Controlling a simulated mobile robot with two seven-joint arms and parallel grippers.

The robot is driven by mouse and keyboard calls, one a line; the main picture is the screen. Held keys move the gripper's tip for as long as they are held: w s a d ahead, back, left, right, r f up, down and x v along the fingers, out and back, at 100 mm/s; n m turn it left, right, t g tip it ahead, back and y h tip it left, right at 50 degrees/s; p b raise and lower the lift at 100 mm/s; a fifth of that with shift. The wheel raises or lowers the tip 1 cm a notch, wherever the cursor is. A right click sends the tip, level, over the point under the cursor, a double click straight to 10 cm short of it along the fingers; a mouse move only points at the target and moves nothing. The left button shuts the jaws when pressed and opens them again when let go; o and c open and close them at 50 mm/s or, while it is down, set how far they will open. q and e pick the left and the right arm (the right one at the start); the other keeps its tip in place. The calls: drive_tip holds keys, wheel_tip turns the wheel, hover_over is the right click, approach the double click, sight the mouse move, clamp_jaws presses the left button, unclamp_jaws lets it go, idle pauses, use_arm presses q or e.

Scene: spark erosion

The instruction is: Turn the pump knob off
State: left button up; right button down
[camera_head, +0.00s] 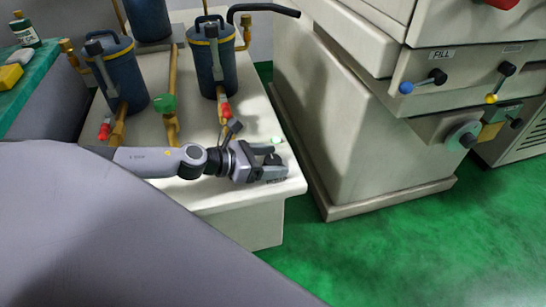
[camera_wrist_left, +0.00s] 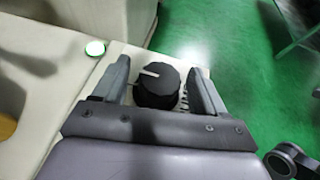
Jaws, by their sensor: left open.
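The pump knob (camera_wrist_left: 157,84) is a black round knob with a white pointer line, seen in the left wrist view on the light top of the pump unit. The pointer aims to the left in that view. My left gripper (camera_wrist_left: 164,78) is open, with one finger on each side of the knob and a visible gap to at least the right finger. In the head view my left gripper (camera_head: 274,166) is over the front right corner of the unit's top (camera_head: 217,192), and its fingers largely hide the knob. My right gripper is not in view.
A pale green round button (camera_wrist_left: 95,48) sits near the knob. Blue filter canisters (camera_head: 211,62), brass pipes and red-handled valves (camera_head: 105,130) stand behind my left arm. A large beige machine (camera_head: 339,116) with levers stands to the right, across a narrow gap of green floor.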

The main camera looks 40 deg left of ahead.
use_arm(q)
drive_tip(key=shift+w+d+f, duration=0.15)
drive_tip(key=shift+w+d, duration=0.05)
drive_tip(key=shift+w, duration=0.05)
